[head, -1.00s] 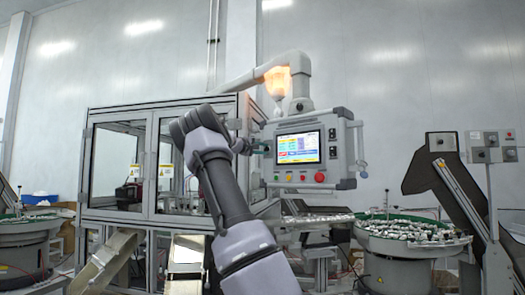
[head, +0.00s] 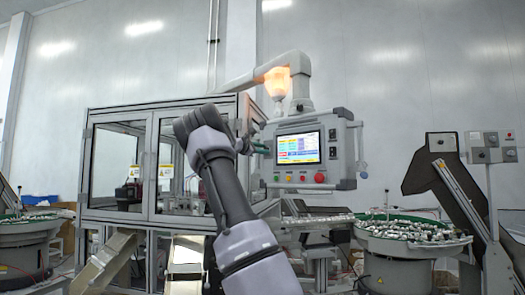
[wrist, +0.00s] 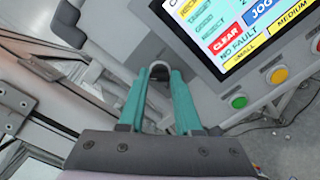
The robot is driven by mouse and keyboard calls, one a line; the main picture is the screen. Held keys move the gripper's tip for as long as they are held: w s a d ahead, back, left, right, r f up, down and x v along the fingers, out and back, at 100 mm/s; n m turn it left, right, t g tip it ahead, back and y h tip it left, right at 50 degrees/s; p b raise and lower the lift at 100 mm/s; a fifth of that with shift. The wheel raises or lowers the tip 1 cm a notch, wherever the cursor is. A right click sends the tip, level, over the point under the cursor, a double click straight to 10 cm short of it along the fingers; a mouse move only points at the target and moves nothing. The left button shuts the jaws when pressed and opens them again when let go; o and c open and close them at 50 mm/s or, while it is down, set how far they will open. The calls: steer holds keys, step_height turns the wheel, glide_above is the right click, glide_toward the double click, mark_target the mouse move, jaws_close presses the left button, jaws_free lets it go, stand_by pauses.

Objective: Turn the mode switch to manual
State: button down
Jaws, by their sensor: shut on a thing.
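The control panel (head: 341,135) hangs in front of the machine, with a lit screen (head: 298,147) and a row of buttons below it. My gripper (head: 262,148) is at the panel's left side, level with the screen. In the wrist view, the teal fingers of my gripper (wrist: 160,74) are shut on a small grey rounded piece (wrist: 158,71) between their tips. Whether this piece is the mode switch I cannot tell; no readable label or position mark shows on it. The screen (wrist: 245,25) shows "JOG", "CLEAR" and "NO FAULT".
Green (wrist: 238,101) and yellow (wrist: 278,75) buttons sit right of my fingers. A red stop button (head: 320,177) is at the row's right. The glazed machine cabinet (head: 150,113) is behind my arm. A feeder bowl (head: 383,243) with small parts stands at the right.

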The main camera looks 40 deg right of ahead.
steer(key=shift+f+n, duration=0.1)
steer(key=shift+n, duration=0.5)
steer(key=c, duration=0.6)
jaws_free()
steer(key=v, duration=1)
steer(key=shift+a, duration=0.35)
steer(key=shift+s, duration=0.15)
